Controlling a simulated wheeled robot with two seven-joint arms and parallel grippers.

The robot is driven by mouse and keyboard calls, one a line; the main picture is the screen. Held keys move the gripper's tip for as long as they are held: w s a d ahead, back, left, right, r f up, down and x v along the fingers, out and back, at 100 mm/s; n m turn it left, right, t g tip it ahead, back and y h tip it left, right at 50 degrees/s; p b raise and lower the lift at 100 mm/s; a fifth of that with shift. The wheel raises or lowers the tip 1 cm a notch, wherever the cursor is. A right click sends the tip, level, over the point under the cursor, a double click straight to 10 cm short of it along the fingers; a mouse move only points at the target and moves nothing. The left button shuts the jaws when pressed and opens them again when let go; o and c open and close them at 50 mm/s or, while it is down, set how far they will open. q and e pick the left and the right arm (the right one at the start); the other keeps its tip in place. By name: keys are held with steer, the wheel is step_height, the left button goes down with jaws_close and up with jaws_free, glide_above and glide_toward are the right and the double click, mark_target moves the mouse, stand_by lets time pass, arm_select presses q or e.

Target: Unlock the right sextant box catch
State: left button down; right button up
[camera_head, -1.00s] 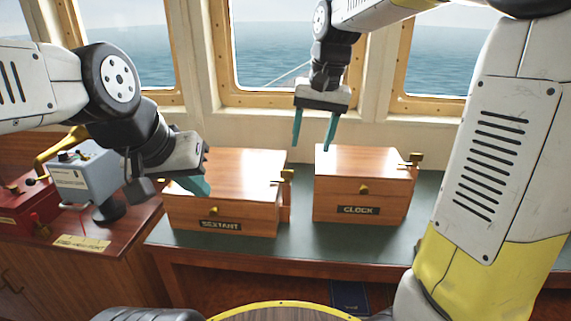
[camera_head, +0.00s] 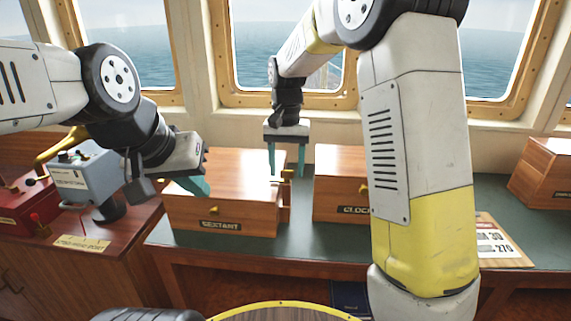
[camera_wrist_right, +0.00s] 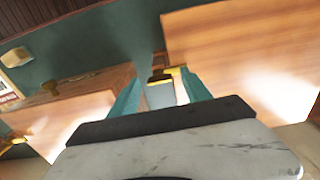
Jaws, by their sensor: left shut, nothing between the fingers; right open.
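The wooden sextant box (camera_head: 240,215) stands closed on the green desk top, with a SEXTANT label and a brass knob on its front. Its brass right catch (camera_head: 288,174) sticks out at the box's right side. My right gripper (camera_head: 286,174) points down there, open, one finger on each side of the catch in the picture. In the right wrist view the catch (camera_wrist_right: 162,76) shows between the fingertips, beside the sextant box (camera_wrist_right: 245,50); contact cannot be told. My left gripper (camera_head: 203,190) is shut and empty at the box's left end, hiding part of it.
The clock box (camera_head: 340,165) stands just right of the sextant box, with a narrow gap between, partly hidden by my right arm. Another wooden box (camera_head: 545,175) and a printed card (camera_head: 500,250) are further right. A grey lever unit (camera_head: 85,180) stands at the left.

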steer(key=shift+f, duration=0.2)
jaws_close()
